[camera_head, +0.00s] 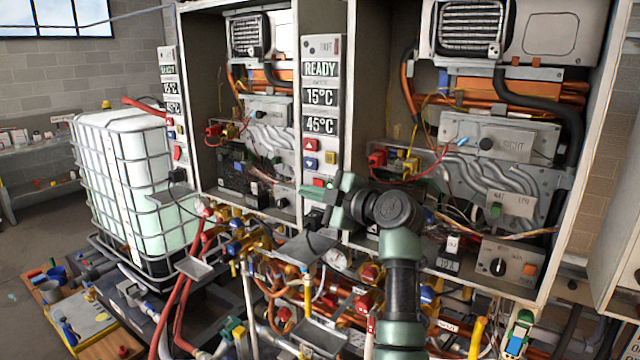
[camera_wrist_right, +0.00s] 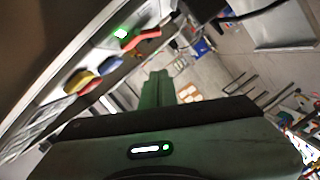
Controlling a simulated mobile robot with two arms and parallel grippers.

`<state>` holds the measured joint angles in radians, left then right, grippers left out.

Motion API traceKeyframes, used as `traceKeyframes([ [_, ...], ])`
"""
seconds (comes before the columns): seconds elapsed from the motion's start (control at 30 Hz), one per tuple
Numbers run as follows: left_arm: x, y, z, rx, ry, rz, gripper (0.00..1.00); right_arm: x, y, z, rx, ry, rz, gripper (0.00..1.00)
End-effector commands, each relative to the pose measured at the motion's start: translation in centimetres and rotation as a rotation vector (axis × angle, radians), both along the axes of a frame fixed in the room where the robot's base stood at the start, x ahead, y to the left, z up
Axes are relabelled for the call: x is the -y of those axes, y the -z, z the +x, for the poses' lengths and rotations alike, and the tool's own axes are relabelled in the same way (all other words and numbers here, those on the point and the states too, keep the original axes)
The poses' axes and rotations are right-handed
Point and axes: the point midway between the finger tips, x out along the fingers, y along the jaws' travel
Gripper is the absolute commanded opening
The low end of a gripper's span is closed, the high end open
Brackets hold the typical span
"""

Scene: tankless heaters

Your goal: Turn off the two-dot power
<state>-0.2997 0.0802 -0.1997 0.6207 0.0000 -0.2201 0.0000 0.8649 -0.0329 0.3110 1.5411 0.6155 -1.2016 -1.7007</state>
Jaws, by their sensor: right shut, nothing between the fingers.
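The middle heater's control panel (camera_head: 322,75) shows READY, 15°C and 45°C. Dark marks sit at its top, too small to count as dots. A red power rocker (camera_head: 318,183) is at its foot, beside a green light. In the right wrist view the red rocker (camera_wrist_right: 141,40) and the lit green light (camera_wrist_right: 122,33) show on the slanted panel. My right gripper (camera_head: 335,190) is shut and empty, its green fingers close beside the rocker; contact cannot be told. Its shut fingers also show in the wrist view (camera_wrist_right: 158,85). My left gripper is not in view.
Red and blue buttons (camera_head: 311,152) sit above the rocker. A similar panel (camera_head: 171,100) stands left. Open heater cabinets with wiring flank the middle panel. Pipes, valves and small metal trays (camera_head: 305,248) crowd the space below. A caged white tank (camera_head: 135,175) stands left.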

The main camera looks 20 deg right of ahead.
Motion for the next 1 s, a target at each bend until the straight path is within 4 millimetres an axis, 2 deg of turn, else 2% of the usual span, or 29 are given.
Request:
traceKeyframes([
  [0.03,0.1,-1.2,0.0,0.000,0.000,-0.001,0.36,1.0,0.1,0.4,-0.006,0.005,0.003,0.00],
  [0.2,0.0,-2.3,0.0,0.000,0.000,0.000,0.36,2.4,1.3,1.4,-0.003,0.004,0.001,0.00],
  [0.67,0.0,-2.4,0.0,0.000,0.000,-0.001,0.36,2.9,2.0,1.8,0.000,0.004,0.000,0.00],
  [0.87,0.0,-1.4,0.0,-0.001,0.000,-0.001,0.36,3.1,2.4,1.8,0.007,0.005,-0.010,0.00],
  [1.0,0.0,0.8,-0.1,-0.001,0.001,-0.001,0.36,3.2,3.0,1.9,0.020,0.005,-0.030,0.00],
])
